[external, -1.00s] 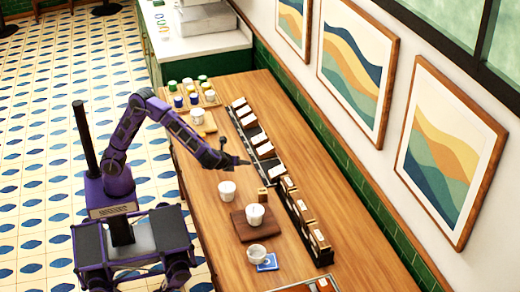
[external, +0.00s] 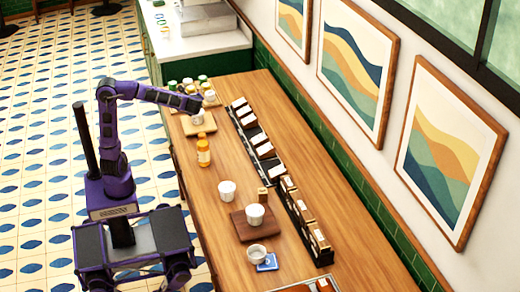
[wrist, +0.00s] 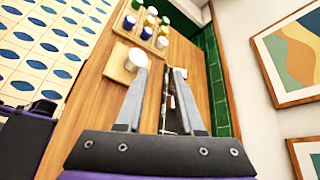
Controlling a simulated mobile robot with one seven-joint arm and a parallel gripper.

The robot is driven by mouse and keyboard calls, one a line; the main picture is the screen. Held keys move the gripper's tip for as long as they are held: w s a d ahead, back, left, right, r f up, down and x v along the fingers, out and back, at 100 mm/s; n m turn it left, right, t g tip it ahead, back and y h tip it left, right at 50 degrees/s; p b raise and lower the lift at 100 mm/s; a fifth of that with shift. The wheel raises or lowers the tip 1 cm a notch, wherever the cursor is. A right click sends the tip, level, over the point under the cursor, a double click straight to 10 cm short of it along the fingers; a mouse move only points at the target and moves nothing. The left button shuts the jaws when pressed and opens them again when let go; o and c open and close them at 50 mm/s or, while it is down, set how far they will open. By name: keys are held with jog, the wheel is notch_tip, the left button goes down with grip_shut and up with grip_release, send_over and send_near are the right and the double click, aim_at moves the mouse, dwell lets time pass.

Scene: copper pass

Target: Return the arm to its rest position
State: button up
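My purple arm is raised and bent at the elbow, with its forearm reaching out over the counter (external: 215,215). My gripper (external: 198,110) hangs near the counter's far left part, close to a white cup on a wooden board (external: 208,131). In the wrist view, the two grey fingers of my gripper (wrist: 162,70) are spread apart with nothing between them. The cup (wrist: 137,58) shows beyond the left fingertip, apart from the grip.
An orange bottle (external: 203,152) stands alone on the counter. A rack of boxes (external: 265,150) runs along the wall side. White cups (external: 227,190), a dark board (external: 240,232) and a blue card (external: 267,263) lie nearer. Several lidded jars (wrist: 150,22) stand at the far end.

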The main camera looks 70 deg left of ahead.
jog(key=s+a+n+g+y, duration=0.2)
jog(key=s+n+g, duration=0.4)
jog(key=s, duration=0.8)
jog(key=s+d+f+n+t+h+p, duration=0.1)
jog(key=s+d+f+n+t+h, duration=0.1)
jog(key=d+f+n+t+h, duration=0.35)
jog(key=s+d+f+n+t+h+p, duration=0.1)
jog(key=s+d+f+n+t+h, duration=0.15)
jog(key=d+h, duration=0.65)
notch_tip(320, 180, down, 9)
jog(key=b, duration=0.9)
jog(key=shift+w+d+r+t, duration=0.15)
jog(key=shift+w+d+t, duration=0.1)
jog(key=shift+w+t, duration=0.15)
